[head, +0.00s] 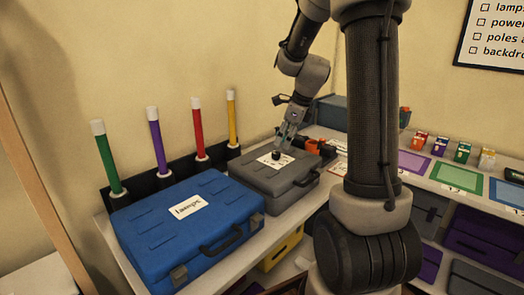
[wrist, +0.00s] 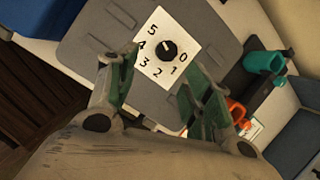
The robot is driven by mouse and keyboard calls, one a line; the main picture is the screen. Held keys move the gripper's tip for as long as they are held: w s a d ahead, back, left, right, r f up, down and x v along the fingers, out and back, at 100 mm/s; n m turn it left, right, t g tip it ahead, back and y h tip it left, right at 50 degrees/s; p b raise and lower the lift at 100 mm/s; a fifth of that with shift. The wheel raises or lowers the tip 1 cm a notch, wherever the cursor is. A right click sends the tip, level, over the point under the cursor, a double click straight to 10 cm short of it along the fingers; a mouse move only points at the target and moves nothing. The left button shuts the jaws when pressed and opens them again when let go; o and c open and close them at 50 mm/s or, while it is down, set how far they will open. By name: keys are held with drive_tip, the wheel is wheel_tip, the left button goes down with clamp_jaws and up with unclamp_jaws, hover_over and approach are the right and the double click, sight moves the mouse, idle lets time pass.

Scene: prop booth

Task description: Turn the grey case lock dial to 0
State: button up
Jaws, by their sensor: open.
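The grey case (head: 275,182) lies flat on the white shelf with its handle toward the front. A white plate on its lid carries the numbers 0 to 5 around a small black round dial (wrist: 168,49); the dial also shows in the head view (head: 276,154). A pale mark shows on the dial, but it is too small to tell which number it points at. My gripper (wrist: 157,70) is open, its two fingers apart on either side of the plate's lower part in the wrist view. In the head view my gripper (head: 284,140) is just above the dial, apparently not holding it.
A blue case (head: 187,235) with a label lies left of the grey case. Several coloured tubes stand upright behind it. Teal and orange items (wrist: 262,64) lie close to the right of the grey case. Small boxes and coloured mats fill the right shelf.

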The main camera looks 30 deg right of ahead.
sight(276, 153)
drive_tip(key=w+f+m, duration=0.1)
drive_tip(key=f, duration=0.1)
drive_tip(key=w+f+m, duration=0.1)
drive_tip(key=f+m, duration=0.1)
drive_tip(key=w+a+f+m, duration=0.1)
drive_tip(key=f, duration=0.2)
drive_tip(key=shift+w+m+t, duration=0.3)
drive_tip(key=shift+w+m, duration=0.05)
drive_tip(key=shift+m, duration=0.05)
drive_tip(key=shift+r, duration=0.1)
drive_tip(key=c, duration=1)
